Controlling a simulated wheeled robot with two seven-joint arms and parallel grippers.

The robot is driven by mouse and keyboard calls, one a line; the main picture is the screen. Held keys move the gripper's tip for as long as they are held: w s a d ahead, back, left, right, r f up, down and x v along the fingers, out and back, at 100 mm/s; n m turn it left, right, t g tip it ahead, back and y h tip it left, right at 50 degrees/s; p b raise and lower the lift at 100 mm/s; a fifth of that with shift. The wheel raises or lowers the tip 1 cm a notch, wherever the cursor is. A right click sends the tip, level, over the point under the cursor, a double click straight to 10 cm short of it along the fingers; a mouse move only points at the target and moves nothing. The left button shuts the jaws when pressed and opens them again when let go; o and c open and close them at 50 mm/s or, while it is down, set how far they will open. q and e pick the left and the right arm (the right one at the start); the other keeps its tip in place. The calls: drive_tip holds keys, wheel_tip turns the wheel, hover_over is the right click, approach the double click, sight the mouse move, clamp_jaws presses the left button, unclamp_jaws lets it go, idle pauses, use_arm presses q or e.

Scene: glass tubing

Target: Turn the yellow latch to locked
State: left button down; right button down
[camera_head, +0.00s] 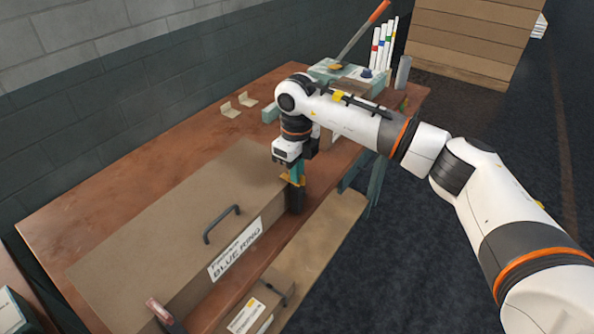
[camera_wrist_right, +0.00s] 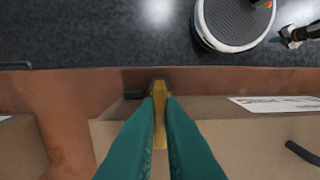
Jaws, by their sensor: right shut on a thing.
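The yellow latch (camera_head: 292,180) is at the right end of the long brown box on the bench, beside a dark upright block. My right gripper (camera_head: 296,171) points down over it. In the right wrist view, the teal fingers (camera_wrist_right: 160,100) are closed on the yellow latch (camera_wrist_right: 160,118), with its sides between them. The fingers hide part of the latch, so its exact angle is hard to tell. My left gripper is out of the head view; what looks like it (camera_wrist_right: 288,38) shows small at the top right of the wrist view, its jaws unclear.
The long brown box (camera_head: 170,235) has a dark handle (camera_head: 222,224) and a "BLUE RING" label (camera_head: 235,250). A lower box with a label (camera_head: 246,316) is in front.

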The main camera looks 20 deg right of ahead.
drive_tip(key=shift+r, duration=0.1)
drive_tip(key=c, duration=1.6)
unclamp_jaws()
drive_tip(key=shift+o, duration=0.2)
wheel_tip(320, 180, up, 12)
drive_tip(key=b, duration=0.2)
